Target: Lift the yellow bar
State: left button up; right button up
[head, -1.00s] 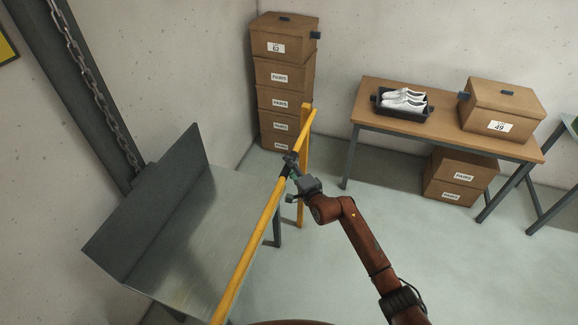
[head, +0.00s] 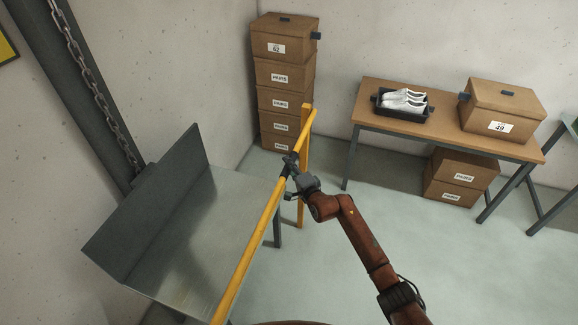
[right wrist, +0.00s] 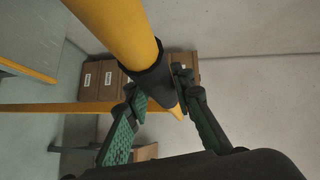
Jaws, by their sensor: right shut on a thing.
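The yellow bar (head: 254,248) slants across the head view in front of the metal table, from the bottom edge up to a yellow post (head: 305,150). A black sleeve sits around the bar near its far end. My right gripper (head: 290,167) is shut on the bar at this black sleeve. In the right wrist view the yellow bar (right wrist: 118,30) comes in from the top, and the right gripper's green-padded fingers (right wrist: 160,95) stand on either side of the sleeve. My left gripper is not in view.
A grey metal table (head: 190,255) with a raised back panel stands behind the bar at left. Stacked boxes (head: 284,75) stand in the corner. A wooden table (head: 448,128) holds a black tray (head: 402,114) with white shoes and a box (head: 502,108).

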grip_shut()
jog(key=shift+r+p, duration=0.6)
jog(key=r+p, duration=0.2)
jog(key=r, duration=0.1)
jog(key=w+r+m+g+p, duration=0.1)
jog(key=r+p, duration=0.2)
jog(key=r+g+p, duration=0.1)
jog(key=r+p, duration=0.1)
jog(key=r, duration=0.1)
jog(key=shift+w+d+m, duration=0.15)
jog(key=shift+d+m, duration=0.15)
jog(key=w+d+r+m+g+b, duration=0.2)
jog(key=w+r+g, duration=0.1)
jog(key=r, duration=0.7)
jog(key=shift+w+r, duration=0.25)
jog(key=shift+w, duration=0.65)
